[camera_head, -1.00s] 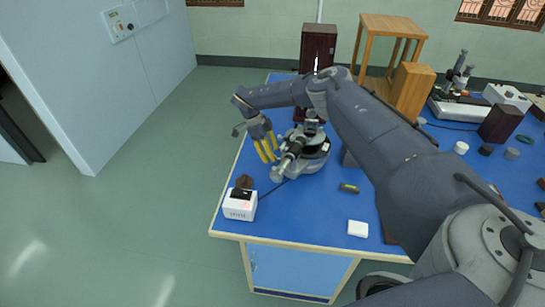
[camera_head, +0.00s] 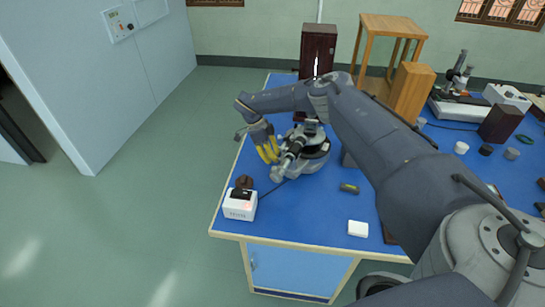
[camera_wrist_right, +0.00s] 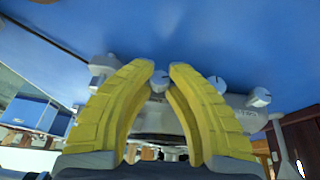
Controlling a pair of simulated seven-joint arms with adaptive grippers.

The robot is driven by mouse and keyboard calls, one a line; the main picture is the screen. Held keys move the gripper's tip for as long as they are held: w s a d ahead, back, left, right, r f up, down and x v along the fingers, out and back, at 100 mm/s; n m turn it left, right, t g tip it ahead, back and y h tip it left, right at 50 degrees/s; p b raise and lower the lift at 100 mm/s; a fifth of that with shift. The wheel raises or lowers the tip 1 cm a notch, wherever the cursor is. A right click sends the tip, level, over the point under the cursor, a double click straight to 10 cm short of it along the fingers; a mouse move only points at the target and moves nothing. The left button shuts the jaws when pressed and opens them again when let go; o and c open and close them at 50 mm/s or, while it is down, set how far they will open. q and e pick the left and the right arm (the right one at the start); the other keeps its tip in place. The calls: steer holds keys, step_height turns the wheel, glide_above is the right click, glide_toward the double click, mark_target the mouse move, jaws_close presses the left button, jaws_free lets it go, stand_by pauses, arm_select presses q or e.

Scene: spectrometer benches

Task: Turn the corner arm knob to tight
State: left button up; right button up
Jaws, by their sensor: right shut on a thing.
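The spectrometer (camera_head: 312,155), a grey round instrument with a tube, stands on the blue bench. My right gripper (camera_head: 268,154), with yellow fingers, reaches down at its left side, close to the tube. In the right wrist view, the yellow fingertips (camera_wrist_right: 166,76) are shut on a small pale knob (camera_wrist_right: 159,82) on the instrument. Another small knob (camera_wrist_right: 217,84) shows just right of the fingers, and one more (camera_wrist_right: 258,97) lies farther right. Any marking for tight or loose is too small to read. My left gripper is out of view.
A white box (camera_head: 240,206) with a dark part on top stands at the bench's front left corner. A small dark green item (camera_head: 349,188) and a white block (camera_head: 358,229) lie to the right. A dark wooden box (camera_head: 318,50) stands behind.

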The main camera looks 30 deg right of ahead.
jaws_close()
steer(key=shift+s+a+f+m+t+h, duration=0.1)
steer(key=shift+s+m+t+h, duration=0.05)
steer(key=shift+t+h, duration=0.55)
steer(key=shift+s+m+t+h, duration=0.1)
steer(key=shift+m+t+h, duration=0.05)
steer(key=shift+t+h, duration=0.5)
steer(key=o, duration=0.9)
jaws_free()
steer(key=shift+a, duration=0.1)
steer(key=v, duration=0.8)
steer(key=shift+w, duration=0.1)
